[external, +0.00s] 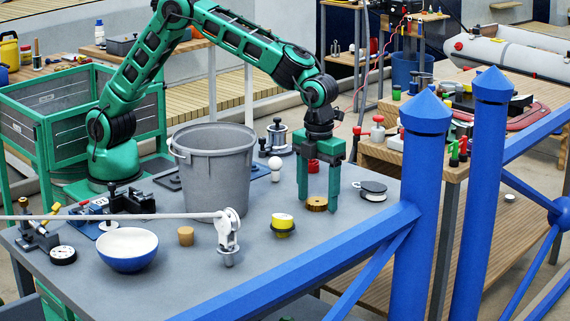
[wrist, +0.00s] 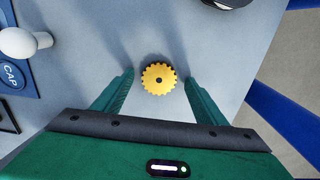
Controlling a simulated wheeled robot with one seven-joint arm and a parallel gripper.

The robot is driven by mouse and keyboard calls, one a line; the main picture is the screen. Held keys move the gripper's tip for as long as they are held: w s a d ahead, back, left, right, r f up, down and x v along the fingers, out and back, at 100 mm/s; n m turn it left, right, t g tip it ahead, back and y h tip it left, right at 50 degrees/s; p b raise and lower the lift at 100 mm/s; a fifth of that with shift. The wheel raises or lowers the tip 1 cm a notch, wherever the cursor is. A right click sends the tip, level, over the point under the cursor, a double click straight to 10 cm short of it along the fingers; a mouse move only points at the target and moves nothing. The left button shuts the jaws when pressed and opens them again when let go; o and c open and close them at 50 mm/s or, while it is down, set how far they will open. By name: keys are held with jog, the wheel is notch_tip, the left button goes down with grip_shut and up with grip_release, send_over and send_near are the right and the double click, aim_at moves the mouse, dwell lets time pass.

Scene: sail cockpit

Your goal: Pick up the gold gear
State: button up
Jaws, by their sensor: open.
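The gold gear (external: 317,204) lies on the grey table (external: 335,244). In the wrist view my gripper (wrist: 159,76) is open, with one finger left and one right of the gear. A gap shows between the gear and each finger. I cannot tell the exact height of the fingertips above the table.
A yellow-topped round thing (external: 283,223) stands left of the gear, and a black-and-white round device (external: 372,190) to its right. A grey bucket (external: 214,165) stands further left. A white knob (wrist: 18,42) shows at upper left in the wrist view. Blue posts (external: 420,200) and rails edge the table.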

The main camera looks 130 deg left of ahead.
jog(key=shift+f, duration=0.15)
jog(key=c, duration=1.3)
